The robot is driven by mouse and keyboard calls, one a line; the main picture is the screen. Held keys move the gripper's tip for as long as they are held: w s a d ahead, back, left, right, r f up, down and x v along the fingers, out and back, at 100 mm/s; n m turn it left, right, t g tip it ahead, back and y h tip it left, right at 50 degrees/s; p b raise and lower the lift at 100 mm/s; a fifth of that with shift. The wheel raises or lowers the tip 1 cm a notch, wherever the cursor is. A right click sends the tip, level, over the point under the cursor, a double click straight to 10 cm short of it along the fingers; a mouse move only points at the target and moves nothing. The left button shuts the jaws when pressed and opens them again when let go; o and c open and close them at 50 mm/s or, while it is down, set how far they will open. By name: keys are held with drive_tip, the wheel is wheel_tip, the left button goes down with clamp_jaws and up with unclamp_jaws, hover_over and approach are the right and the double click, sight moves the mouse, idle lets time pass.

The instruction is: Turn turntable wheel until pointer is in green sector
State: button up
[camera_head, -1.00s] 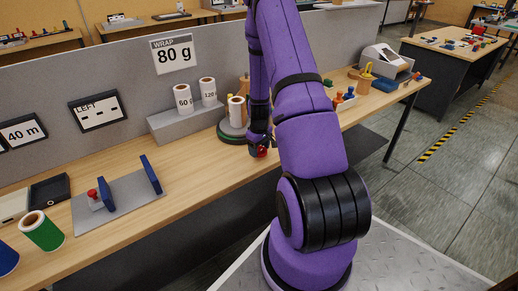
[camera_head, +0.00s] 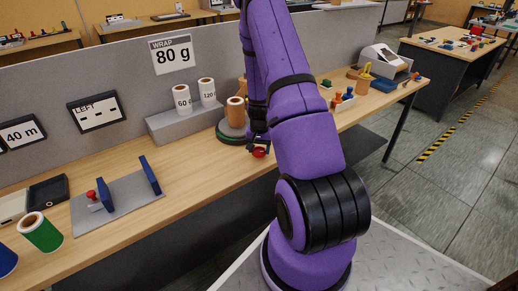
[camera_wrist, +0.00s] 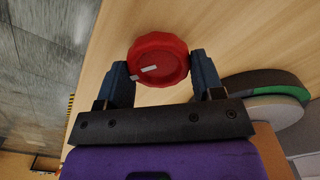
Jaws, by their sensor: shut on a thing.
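The red turntable wheel (camera_head: 259,152) stands at the front edge of the bench, low beside the turntable. In the wrist view the wheel (camera_wrist: 158,58) is a faceted knob with a short white mark. My gripper (camera_wrist: 161,72) is shut on it, one finger on each side. My gripper (camera_head: 258,144) is partly hidden by my arm in the head view. The turntable (camera_head: 231,138) has a dark rim and carries a brown roll (camera_head: 236,113). In the wrist view its rim shows a green sector (camera_wrist: 272,81) and a dark part. I cannot make out the pointer.
A grey stand (camera_head: 183,122) with two white rolls is left of the turntable, under a sign (camera_head: 171,54) reading "WRAP 80 g". A grey plate (camera_head: 118,200) with blue uprights lies farther left. The bench (camera_head: 190,165) between is clear.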

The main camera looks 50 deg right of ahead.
sight(260, 150)
drive_tip(key=m, duration=0.7)
drive_tip(key=shift+s, duration=0.1)
drive_tip(key=m, duration=0.6)
drive_tip(key=shift+s, duration=0.1)
drive_tip(key=shift+m, duration=0.3)
drive_tip(key=o, duration=0.9)
wheel_tip(260, 150, up, 11)
drive_tip(key=shift+f, duration=0.1)
idle(0.6)
